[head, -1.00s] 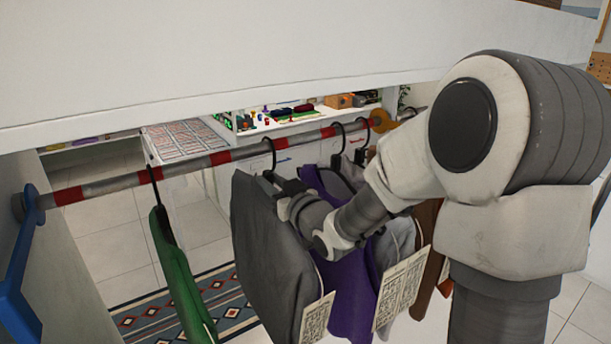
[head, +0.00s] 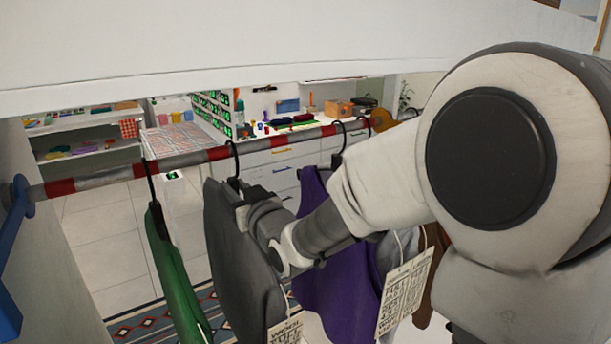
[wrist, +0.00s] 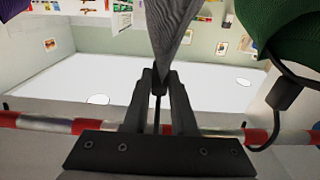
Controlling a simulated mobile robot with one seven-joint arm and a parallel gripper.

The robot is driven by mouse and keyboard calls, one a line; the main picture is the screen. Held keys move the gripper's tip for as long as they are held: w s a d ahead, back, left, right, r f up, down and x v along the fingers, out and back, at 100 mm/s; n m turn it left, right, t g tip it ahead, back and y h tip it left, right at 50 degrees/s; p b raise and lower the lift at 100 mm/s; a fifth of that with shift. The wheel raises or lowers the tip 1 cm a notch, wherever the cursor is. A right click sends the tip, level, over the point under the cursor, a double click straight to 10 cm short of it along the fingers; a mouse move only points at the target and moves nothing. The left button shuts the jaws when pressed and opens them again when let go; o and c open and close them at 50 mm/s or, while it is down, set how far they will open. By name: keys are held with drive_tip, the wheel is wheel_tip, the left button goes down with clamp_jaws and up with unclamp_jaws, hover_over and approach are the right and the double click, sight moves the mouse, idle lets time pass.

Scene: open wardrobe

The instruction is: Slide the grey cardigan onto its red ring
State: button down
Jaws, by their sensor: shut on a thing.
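The grey cardigan (head: 238,260) hangs from the striped rail (head: 185,160) on a black hook, between a green garment and a purple one. In the head view its hook meets the rail at about the right edge of a red ring (head: 217,153). My gripper (head: 245,205) is shut on the cardigan near its top, just below the rail. The gripper's body hides the cardigan's hook and part of the rail there. Another red ring (wrist: 255,137) shows to its right.
A green garment (head: 175,275) hangs on the left, with bare rail between it and the cardigan. A purple garment (head: 335,250) and other tagged clothes (head: 405,290) hang on the right. A white panel (head: 250,40) spans above, and a blue bracket (head: 18,205) holds the rail's left end.

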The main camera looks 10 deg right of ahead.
drive_tip(key=shift+s+a+f+b, duration=0.1)
drive_tip(key=shift+s+a+b, duration=0.25)
drive_tip(key=shift+a, duration=0.3)
drive_tip(key=shift+s+a+b, duration=0.2)
drive_tip(key=shift+a+b, duration=0.25)
drive_tip(key=shift+a, duration=0.2)
drive_tip(key=c, duration=0.6)
unclamp_jaws()
drive_tip(key=shift+c, duration=0.2)
drive_tip(key=shift+d, duration=0.1)
